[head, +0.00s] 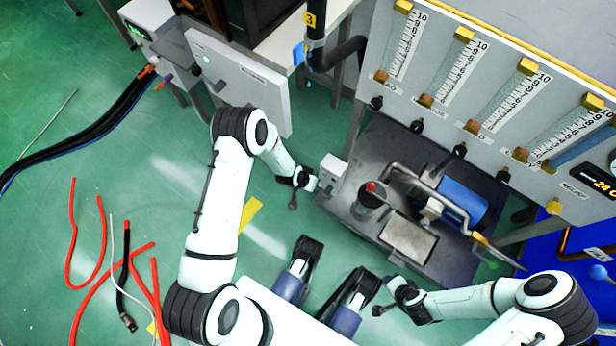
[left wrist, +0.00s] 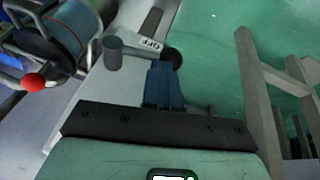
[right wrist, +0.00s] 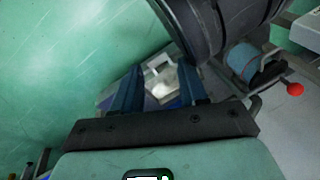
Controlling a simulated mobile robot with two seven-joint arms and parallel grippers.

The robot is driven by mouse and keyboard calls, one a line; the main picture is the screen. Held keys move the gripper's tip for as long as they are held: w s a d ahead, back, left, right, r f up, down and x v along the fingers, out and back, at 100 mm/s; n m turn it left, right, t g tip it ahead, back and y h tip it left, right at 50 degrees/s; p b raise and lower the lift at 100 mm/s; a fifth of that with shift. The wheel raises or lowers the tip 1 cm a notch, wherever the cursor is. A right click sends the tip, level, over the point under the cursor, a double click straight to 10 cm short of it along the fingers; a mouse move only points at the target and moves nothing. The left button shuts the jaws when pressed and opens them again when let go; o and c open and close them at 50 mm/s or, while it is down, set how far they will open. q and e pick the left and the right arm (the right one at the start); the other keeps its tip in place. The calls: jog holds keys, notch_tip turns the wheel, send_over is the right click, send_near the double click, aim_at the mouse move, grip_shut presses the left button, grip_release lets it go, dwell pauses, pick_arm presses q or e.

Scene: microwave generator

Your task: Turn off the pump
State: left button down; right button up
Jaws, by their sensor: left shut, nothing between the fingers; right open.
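The pump (head: 462,200) has a blue motor and sits on a dark metal base (head: 345,205). A small white switch box (head: 332,167) stands at the base's left corner. In the left wrist view the pale box (left wrist: 185,48) carries an "OFF" label, with a grey cylindrical knob (left wrist: 112,53) beside it. My left gripper (head: 314,184) is shut and empty, close to the switch box; its blue fingers (left wrist: 162,72) point at the box's labelled side. I cannot tell whether they touch it. My right gripper (head: 383,296) is open and empty, in front of the base; its fingers (right wrist: 160,88) are apart.
A red-tipped part (head: 371,187) and bent pipes stand on the pump base. A panel of flow meters (head: 490,90) rises behind. A white cabinet (head: 240,80) stands behind my left arm. Red and black hoses (head: 100,270) lie on the green floor at left.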

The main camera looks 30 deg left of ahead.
pick_arm(q)
jog(key=shift+a+f+b, duration=0.2)
jog(key=shift+f+b, duration=0.1)
jog(key=shift+f, duration=0.2)
jog(key=shift+a+f+b, duration=0.15)
jog(key=shift+f+b, duration=0.25)
jog(key=shift+f, duration=0.25)
pick_arm(e)
jog(key=shift+g, duration=0.6)
jog(key=shift+s+d+f, duration=0.15)
jog(key=shift+s+f, duration=1.2)
jog(key=shift+s, duration=0.2)
pick_arm(q)
jog(key=shift+r, duration=0.3)
jog(key=r+p, duration=0.1)
jog(key=r, duration=0.1)
jog(key=r+p, duration=0.1)
jog(key=r, duration=0.1)
jog(key=shift+s+d+r+p, duration=0.1)
jog(key=shift+d+r+p, duration=0.15)
jog(key=shift+p, duration=0.1)
jog(key=s+a+r+p, duration=0.2)
jog(key=s+a+r, duration=0.1)
jog(key=a+r, duration=0.2)
jog(key=shift+a+r, duration=0.2)
jog(key=shift+r, duration=0.55)
pick_arm(e)
notch_tip(320, 180, up, 7)
jog(key=w+a+t, duration=0.1)
jog(key=shift+a+y, duration=0.3)
